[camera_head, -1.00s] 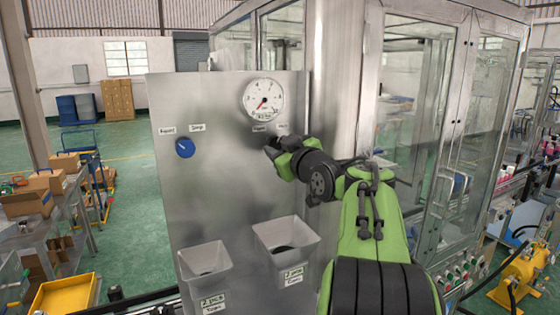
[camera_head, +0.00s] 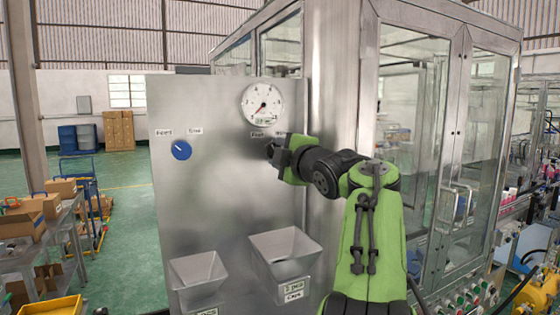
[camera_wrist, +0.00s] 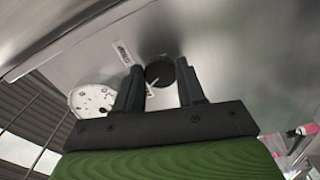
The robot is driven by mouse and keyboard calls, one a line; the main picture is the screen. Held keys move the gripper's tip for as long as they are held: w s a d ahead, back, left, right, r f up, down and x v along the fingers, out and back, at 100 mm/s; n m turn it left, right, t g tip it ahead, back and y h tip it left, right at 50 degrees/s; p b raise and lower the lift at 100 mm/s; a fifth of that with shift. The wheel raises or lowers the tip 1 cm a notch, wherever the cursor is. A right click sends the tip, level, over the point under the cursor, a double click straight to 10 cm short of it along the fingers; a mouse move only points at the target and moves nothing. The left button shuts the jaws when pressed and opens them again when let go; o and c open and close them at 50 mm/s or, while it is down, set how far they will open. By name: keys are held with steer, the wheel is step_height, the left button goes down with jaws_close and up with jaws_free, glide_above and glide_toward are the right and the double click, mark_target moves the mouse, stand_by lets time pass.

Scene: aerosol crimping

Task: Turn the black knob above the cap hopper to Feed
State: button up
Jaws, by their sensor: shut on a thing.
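The black knob (camera_wrist: 158,73) is a dark round shape on the steel panel (camera_head: 215,215), between my two fingers in the wrist view. My gripper (camera_wrist: 161,68) is shut on it; in the head view my gripper (camera_head: 273,152) is at the panel below the gauge. My gripper hides most of the knob there, and I cannot tell which way it points. Small white labels sit above it; one label (camera_head: 257,134) is partly readable at most. The cap hopper (camera_head: 283,248) is the right-hand metal bin below, with a label on its front.
A round white gauge (camera_head: 263,103) is just above my gripper. A blue knob (camera_head: 181,150) is to the left, with another metal hopper (camera_head: 198,270) below. A glass-doored steel cabinet (camera_head: 415,130) stands close on the right.

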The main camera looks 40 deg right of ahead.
steer(key=shift+n+b, duration=0.5)
steer(key=shift+n, duration=1.3)
steer(key=o, duration=1.1)
steer(key=shift+c, duration=0.2)
steer(key=shift+s, duration=0.1)
steer(key=b+v, duration=0.2)
steer(key=v, duration=1.3)
steer(key=shift+s+a, duration=0.2)
steer(key=shift+s, duration=0.1)
